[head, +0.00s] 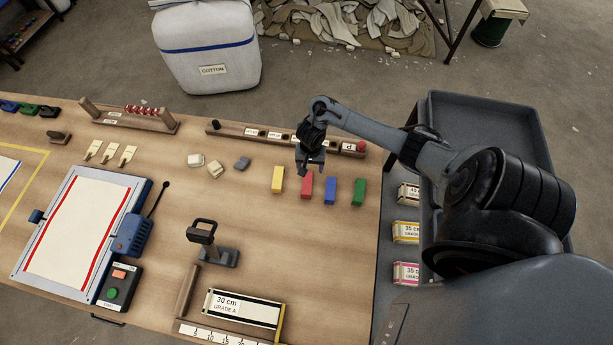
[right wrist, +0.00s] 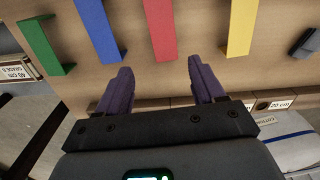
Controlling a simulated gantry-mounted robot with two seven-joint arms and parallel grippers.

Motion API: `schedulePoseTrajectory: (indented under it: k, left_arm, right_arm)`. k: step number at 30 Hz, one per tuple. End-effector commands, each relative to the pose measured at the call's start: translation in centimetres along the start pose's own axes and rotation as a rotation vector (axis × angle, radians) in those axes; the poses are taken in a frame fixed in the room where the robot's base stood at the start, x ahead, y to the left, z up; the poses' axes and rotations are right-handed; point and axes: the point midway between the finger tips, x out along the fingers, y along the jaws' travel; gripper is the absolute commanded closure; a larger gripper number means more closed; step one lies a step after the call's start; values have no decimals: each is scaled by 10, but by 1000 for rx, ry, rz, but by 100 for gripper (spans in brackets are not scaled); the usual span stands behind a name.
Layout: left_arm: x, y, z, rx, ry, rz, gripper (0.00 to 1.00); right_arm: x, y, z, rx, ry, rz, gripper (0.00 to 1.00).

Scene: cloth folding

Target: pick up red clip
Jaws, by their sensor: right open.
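The red clip (head: 307,187) is a narrow block on the wooden table, in a row between a yellow clip (head: 278,179) and a blue clip (head: 330,190). My right gripper (head: 309,166) is open and empty, just behind the red clip in the head view. In the right wrist view the red clip (right wrist: 160,30) lies ahead of the fingers of my right gripper (right wrist: 163,75), roughly in line with the gap between them, and is not between them. A green clip (head: 358,191) ends the row. My left gripper is not in view.
A low wooden rail (head: 285,137) with labels and a red knob runs behind the row. Grey and white lumps (head: 214,168) lie to the left. A black-handled tool (head: 212,243) stands in front. A dark tray (head: 485,120) is beyond the table's right edge. Table in front of the clips is clear.

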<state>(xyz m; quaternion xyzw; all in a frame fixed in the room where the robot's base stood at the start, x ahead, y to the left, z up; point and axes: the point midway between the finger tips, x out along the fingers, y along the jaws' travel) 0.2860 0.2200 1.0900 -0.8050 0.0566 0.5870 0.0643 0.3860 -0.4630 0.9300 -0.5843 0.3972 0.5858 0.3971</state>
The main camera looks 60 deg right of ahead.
Motion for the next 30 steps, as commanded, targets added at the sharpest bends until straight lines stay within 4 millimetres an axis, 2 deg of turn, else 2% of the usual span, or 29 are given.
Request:
schedulePoseTrajectory:
  k: [3, 11, 21, 30]
  left_arm:
    - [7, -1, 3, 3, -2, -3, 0]
    - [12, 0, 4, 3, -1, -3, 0]
    - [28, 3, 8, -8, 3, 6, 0]
    - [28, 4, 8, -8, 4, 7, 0]
  right_arm:
    - [16, 0, 0, 2, 0, -1, 32]
    - [29, -2, -2, 2, 1, 0, 32]
    - [69, -7, -7, 1, 1, 1, 32]
    - [73, -8, -7, -1, 3, -1, 32]
